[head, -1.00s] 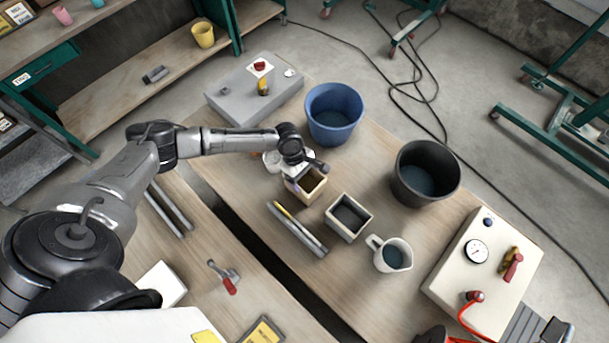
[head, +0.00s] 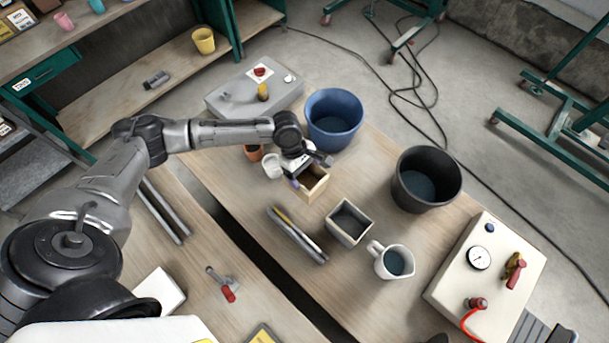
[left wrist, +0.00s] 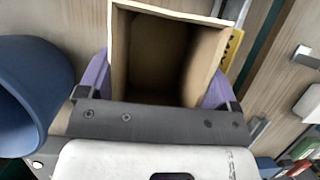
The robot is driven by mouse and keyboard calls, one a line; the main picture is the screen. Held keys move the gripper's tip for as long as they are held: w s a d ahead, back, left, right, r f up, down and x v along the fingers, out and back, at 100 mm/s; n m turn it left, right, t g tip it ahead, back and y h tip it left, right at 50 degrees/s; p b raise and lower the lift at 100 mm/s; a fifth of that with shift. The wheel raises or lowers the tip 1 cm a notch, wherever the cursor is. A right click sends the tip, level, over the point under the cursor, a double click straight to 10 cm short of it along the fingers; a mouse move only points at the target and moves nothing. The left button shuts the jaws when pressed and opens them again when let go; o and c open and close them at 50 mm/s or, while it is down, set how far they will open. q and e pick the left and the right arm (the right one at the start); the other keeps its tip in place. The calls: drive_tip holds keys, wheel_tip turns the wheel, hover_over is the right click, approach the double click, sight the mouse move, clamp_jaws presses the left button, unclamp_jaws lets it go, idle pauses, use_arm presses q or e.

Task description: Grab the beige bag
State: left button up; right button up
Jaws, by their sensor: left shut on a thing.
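The beige bag (head: 316,187) is an open-topped, box-shaped bag near the middle of the table in the head view. My left gripper (head: 308,175) is shut on it. In the left wrist view the bag (left wrist: 165,50) fills the space between the purple finger pads of my left gripper (left wrist: 160,92), one pad at each side, and its inside looks empty. I cannot tell whether its base touches the table. My right gripper is not in view.
A blue bucket (head: 334,118) stands just behind the bag. A grey-beige square container (head: 349,222), a white jug (head: 392,261) and a black bucket (head: 426,178) stand to the right. A white cup (head: 272,165) is close on the left. Long tools (head: 297,236) lie in front.

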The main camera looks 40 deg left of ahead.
use_arm(q)
drive_tip(key=shift+r, duration=1.85)
drive_tip(key=shift+r, duration=0.15)
drive_tip(key=s+d+r+m+g+y+p, duration=0.1)
drive_tip(key=s+d+r+m+p, duration=0.1)
drive_tip(key=r+m, duration=0.4)
drive_tip(key=s+d+r+m+g+y+p, duration=0.2)
drive_tip(key=s+d+r+m+p, duration=0.1)
drive_tip(key=r+m+p, duration=0.3)
drive_tip(key=s+d+r+m+g+y+p, duration=0.1)
drive_tip(key=s+d+r+m+p, duration=0.2)
drive_tip(key=r+m, duration=0.3)
drive_tip(key=shift+s+p, duration=0.55)
drive_tip(key=shift+p, duration=0.05)
drive_tip(key=shift+s, duration=0.1)
